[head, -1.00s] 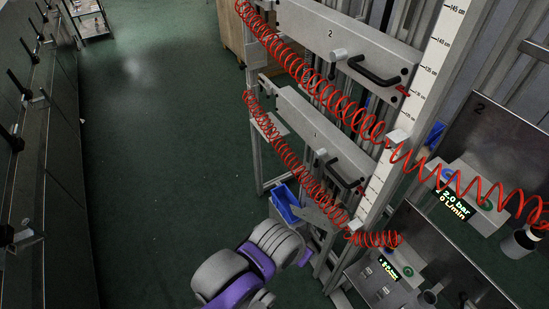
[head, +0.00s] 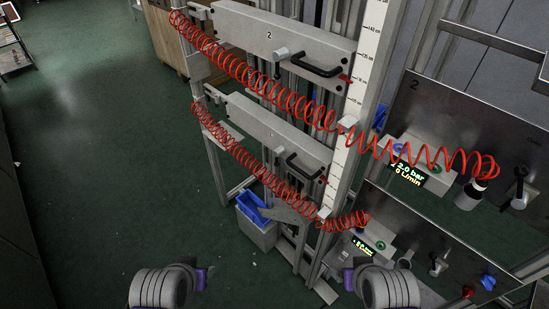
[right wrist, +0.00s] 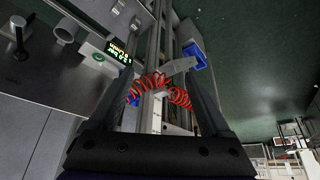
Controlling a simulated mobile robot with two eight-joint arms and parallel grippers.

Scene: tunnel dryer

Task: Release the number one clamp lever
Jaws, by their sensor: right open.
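The lower grey beam (head: 245,118), with a small mark that looks like a 1, is mounted on the frame in the head view. A grey knob with a short black lever (head: 276,158) is on its right part. A black bar handle (head: 305,167) sits right of that lever. I cannot tell for sure which of these is the clamp lever. In the right wrist view my right gripper (right wrist: 158,78) is open and empty, its dark fingers apart. A red coiled hose (right wrist: 150,86) shows beyond them. My left gripper is not in view.
The upper beam (head: 240,30), marked 2, has a similar handle (head: 317,67). Red coiled hoses (head: 240,75) hang across both beams. A blue-and-grey bin (head: 256,232) stands below. Panels with displays (head: 408,174) are at the right. Green floor (head: 110,150) is clear at the left.

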